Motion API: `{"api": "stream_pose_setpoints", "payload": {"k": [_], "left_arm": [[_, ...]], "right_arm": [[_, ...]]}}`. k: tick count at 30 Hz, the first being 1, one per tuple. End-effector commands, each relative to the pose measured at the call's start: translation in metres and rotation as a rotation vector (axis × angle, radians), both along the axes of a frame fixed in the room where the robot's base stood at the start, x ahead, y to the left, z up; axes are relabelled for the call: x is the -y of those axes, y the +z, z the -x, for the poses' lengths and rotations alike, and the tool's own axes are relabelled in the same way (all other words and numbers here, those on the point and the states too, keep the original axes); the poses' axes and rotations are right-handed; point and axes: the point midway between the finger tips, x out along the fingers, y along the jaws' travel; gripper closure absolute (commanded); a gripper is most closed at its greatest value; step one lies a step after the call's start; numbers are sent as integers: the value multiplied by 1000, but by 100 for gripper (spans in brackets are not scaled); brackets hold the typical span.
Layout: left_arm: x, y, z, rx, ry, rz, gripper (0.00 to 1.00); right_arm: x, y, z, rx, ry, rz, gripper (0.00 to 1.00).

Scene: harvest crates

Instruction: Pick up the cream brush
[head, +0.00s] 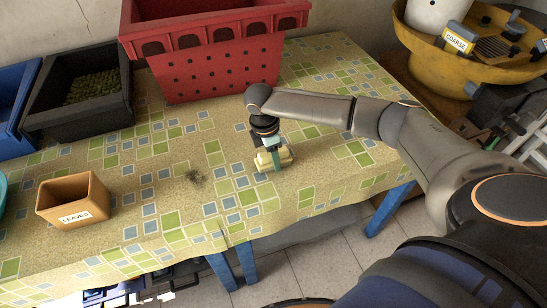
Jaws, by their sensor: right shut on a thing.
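The cream brush (285,155) is at the front middle of the patterned table. My right gripper (271,158) reaches down over it from above and is shut on it. The fingers cover part of the brush. I cannot tell whether the brush touches the tabletop or is held just above it. My left gripper is not in view.
A red crate (215,75) stands at the back of the table (330,100). A dark crate (125,110) with green contents and a blue crate (8,135) are at left. A tan box labelled LEAVES (72,200) sits front left. A dark smudge (194,176) lies left of the brush.

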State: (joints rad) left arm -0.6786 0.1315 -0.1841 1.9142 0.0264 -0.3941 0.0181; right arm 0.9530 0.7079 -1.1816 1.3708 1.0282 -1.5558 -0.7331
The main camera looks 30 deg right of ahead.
Motion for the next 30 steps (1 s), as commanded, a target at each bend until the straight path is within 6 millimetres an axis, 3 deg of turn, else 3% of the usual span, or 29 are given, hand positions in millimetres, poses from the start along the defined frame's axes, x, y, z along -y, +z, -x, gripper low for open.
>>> {"api": "stream_pose_setpoints", "payload": {"k": [7,12,21,30], "left_arm": [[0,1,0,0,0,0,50],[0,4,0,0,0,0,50],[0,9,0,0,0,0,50],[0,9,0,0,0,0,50]], "right_arm": [[0,10,-1,1,-1,-1,100],[0,34,-1,5,-1,-1,100],[-57,97,19,3,7,-3,100],[-115,122,41,1,4,-2,100]]}}
